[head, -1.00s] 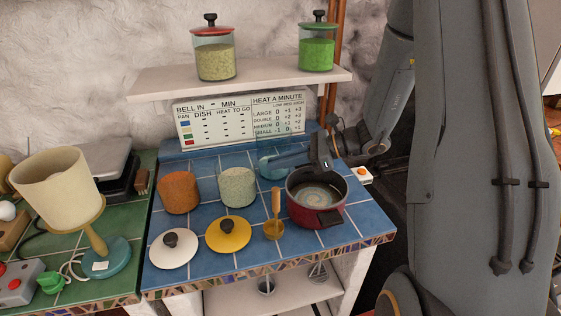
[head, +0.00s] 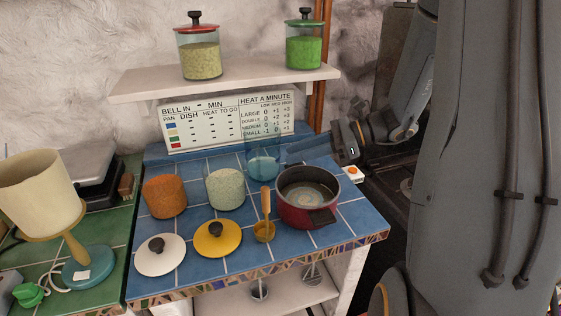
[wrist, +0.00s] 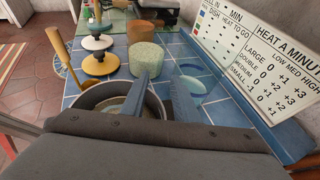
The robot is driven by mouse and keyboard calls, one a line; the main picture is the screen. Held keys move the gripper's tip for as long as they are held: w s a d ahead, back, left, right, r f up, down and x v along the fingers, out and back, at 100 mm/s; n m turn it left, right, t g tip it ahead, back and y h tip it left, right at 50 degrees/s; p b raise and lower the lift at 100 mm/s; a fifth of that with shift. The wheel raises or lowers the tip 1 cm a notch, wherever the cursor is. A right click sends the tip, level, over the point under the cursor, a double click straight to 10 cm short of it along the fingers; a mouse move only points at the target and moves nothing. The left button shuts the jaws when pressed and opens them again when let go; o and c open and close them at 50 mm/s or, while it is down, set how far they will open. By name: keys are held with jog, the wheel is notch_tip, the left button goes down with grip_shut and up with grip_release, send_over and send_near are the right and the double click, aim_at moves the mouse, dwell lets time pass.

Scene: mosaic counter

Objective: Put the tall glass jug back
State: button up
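The tall glass jug (head: 263,163) is clear and blue-tinted. It stands upright at the back of the blue tiled counter, in front of the heat chart. In the wrist view its faint outline (wrist: 196,86) shows near the right fingertip. My gripper (head: 306,150) is at the right of the jug in the head view, low over the counter behind the red pot. In the wrist view my gripper (wrist: 158,84) has its two blue-grey fingers apart, with no object clearly between them. I cannot tell whether a finger touches the jug.
The red pot (head: 309,211) stands close by at the front right. Jars of orange (head: 165,197) and pale (head: 226,188) grains, a white lid (head: 178,263) and a yellow lid (head: 204,238) fill the left. The shelf (head: 240,82) above holds two lidded jars.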

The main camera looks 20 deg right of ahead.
jog(key=v, duration=0.3)
jog(key=shift+s+d+r+b, duration=0.1)
jog(key=shift+s+d+b, duration=0.05)
jog(key=shift+d+b, duration=0.15)
dwell(0.4)
